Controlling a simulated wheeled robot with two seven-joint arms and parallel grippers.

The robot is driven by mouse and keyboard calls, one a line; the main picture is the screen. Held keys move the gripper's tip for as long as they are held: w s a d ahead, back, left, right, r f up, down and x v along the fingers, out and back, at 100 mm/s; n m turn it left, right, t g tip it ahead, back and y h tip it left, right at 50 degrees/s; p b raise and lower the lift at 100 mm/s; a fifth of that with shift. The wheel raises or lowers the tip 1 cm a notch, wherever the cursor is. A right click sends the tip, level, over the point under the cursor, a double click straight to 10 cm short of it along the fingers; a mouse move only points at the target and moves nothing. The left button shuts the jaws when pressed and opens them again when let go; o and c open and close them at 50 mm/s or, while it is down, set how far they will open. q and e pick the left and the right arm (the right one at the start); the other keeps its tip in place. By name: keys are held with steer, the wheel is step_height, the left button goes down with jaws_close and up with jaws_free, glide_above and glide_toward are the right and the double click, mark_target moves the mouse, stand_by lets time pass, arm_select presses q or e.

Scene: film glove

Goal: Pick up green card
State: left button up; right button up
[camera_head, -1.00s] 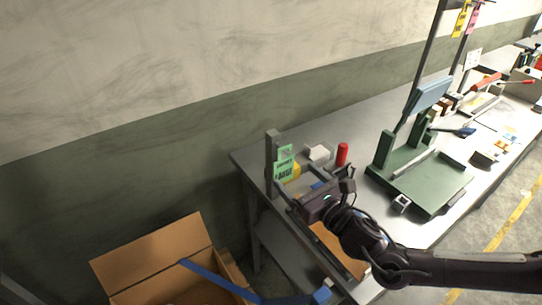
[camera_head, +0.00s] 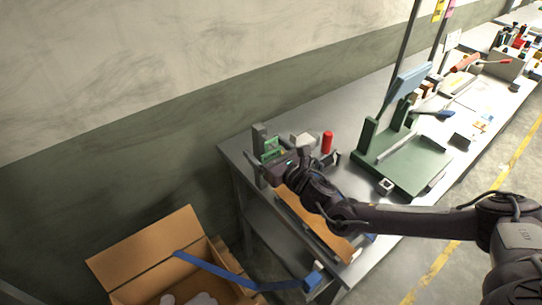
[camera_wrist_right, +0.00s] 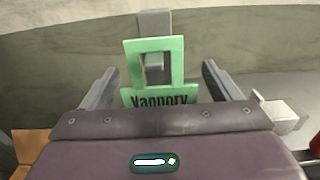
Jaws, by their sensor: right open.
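The green card (camera_wrist_right: 173,50) has dark lettering along its lower part and an opening in its upper part. It stands upright at the grey post (camera_wrist_right: 155,20) on the near left end of the bench. In the head view the card (camera_head: 271,146) is small and partly covered by my right gripper (camera_head: 272,158). In the wrist view my right gripper (camera_wrist_right: 161,82) is open, with one finger on each side of the card. I cannot tell whether the fingers touch it. The card's lower edge is hidden behind the gripper body. My left gripper is not in view.
A red cylinder (camera_head: 327,142) and a white block (camera_head: 303,140) stand close beside the gripper. A green press-like fixture (camera_head: 415,165) stands further right on the grey bench (camera_head: 345,110). An open cardboard box (camera_head: 150,250) with a blue strap (camera_head: 225,271) is below left.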

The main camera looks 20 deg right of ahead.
steer(key=c, duration=1)
steer(key=shift+c, duration=0.2)
